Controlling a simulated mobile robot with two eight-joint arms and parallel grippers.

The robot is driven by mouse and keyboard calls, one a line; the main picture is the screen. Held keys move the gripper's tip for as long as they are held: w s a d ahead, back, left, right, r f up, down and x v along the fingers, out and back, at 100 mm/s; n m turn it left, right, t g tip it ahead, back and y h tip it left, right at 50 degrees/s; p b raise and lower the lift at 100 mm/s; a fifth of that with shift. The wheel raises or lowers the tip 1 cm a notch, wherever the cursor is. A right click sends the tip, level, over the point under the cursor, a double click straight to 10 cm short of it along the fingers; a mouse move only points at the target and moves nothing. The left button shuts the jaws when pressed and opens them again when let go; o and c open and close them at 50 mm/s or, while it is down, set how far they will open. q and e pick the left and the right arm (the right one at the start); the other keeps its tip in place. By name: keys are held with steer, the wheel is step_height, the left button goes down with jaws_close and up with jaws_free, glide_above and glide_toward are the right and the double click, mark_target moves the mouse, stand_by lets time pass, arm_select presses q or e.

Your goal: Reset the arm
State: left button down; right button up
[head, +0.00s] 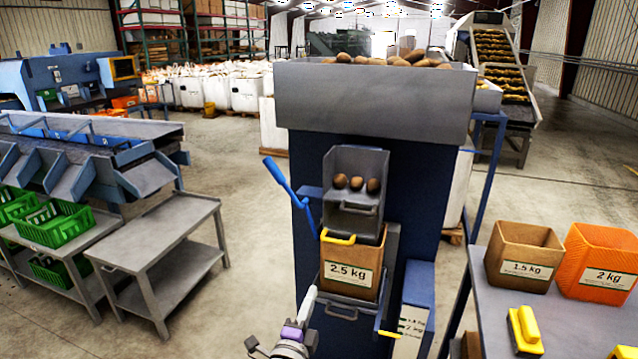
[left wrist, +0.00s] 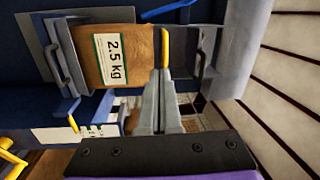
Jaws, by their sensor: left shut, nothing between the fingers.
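My left gripper (head: 311,291) comes in from the bottom of the head view, fingers pointing up, below and left of the bag labelled 2.5 kg (head: 346,272). In the left wrist view its grey fingers (left wrist: 162,76) are shut together and empty. Their tips appear just under a yellow bar (left wrist: 165,47) beside the bag (left wrist: 129,56). In the head view the tips are apart from that yellow bar (head: 338,239). The bag stands upright under a grey chute (head: 353,205) holding three potatoes. My right gripper is not in view.
A blue lever (head: 277,172) sticks out left of the grader. At the right a table (head: 580,325) carries a 1.5 kg bag (head: 523,255), an orange 2 kg bag (head: 602,262) and a yellow-handled tool (head: 525,330). A grey cart (head: 160,235) stands left; floor between is clear.

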arm_select(q)
steer(key=s+a+f+n+g+y+p, duration=0.1)
steer(key=s+a+n+g, duration=0.3)
steer(key=s, duration=0.6)
steer(key=s+a+f+n+g+y+p, duration=0.1)
steer(key=s+a+n+g+p, duration=0.3)
steer(key=s+n, duration=0.5)
steer(key=s+a+f+n+g+y+p, duration=0.2)
steer(key=s+a+n+g, duration=0.3)
steer(key=s, duration=0.5)
steer(key=a+n+y+p, duration=0.1)
steer(key=a+n, duration=0.1)
steer(key=a, duration=0.1)
steer(key=shift+s, duration=0.3)
